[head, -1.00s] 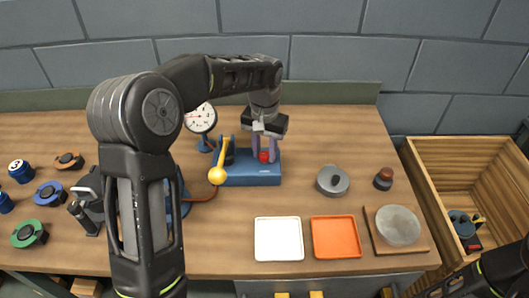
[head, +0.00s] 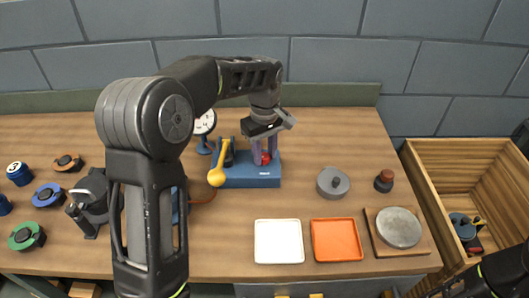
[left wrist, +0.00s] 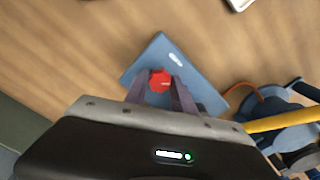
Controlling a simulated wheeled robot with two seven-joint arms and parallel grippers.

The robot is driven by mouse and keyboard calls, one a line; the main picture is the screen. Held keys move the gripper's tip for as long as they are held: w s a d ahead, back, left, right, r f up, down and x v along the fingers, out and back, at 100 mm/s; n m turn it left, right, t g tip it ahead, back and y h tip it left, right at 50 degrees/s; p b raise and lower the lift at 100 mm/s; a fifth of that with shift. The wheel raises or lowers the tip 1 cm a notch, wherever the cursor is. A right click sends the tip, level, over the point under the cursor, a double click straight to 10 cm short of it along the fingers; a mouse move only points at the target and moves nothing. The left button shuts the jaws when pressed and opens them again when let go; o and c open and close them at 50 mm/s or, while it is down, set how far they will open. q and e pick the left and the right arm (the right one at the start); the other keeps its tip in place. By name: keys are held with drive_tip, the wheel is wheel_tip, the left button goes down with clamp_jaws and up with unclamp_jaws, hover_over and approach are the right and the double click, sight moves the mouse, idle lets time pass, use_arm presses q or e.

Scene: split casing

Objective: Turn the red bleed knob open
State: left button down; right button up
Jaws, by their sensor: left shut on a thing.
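The red bleed knob (head: 265,159) sits on the blue base (head: 245,181) of the unit in the middle of the bench. It also shows in the left wrist view (left wrist: 160,77) between the two purple-grey fingers. My left gripper (head: 264,152) points down from above and is shut on the red knob, one finger on each side. Parts of the knob are hidden by the fingers. A lever with a yellow ball end (head: 216,178) stands on the left of the base. My right gripper is not in view; only part of that arm shows at lower right.
A round white gauge (head: 204,122) stands behind the lever. White (head: 278,241) and orange (head: 337,240) trays lie in front. A grey lidded part (head: 333,183) and a round plate (head: 398,228) are right. A wooden crate (head: 425,194) stands beyond. Several coloured caps lie left.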

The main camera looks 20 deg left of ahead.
sight(265, 156)
use_arm(q)
drive_tip(key=n, duration=0.4)
drive_tip(key=shift+n, duration=0.3)
drive_tip(key=n+p, duration=0.1)
drive_tip(key=n, duration=0.3)
idle(0.3)
drive_tip(key=c, duration=1.1)
unclamp_jaws()
drive_tip(key=shift+o, duration=0.2)
drive_tip(key=shift+w+r, duration=0.1)
wheel_tip(265, 156, up, 8)
drive_tip(key=shift+f+b, duration=0.2)
drive_tip(key=shift+b, duration=0.1)
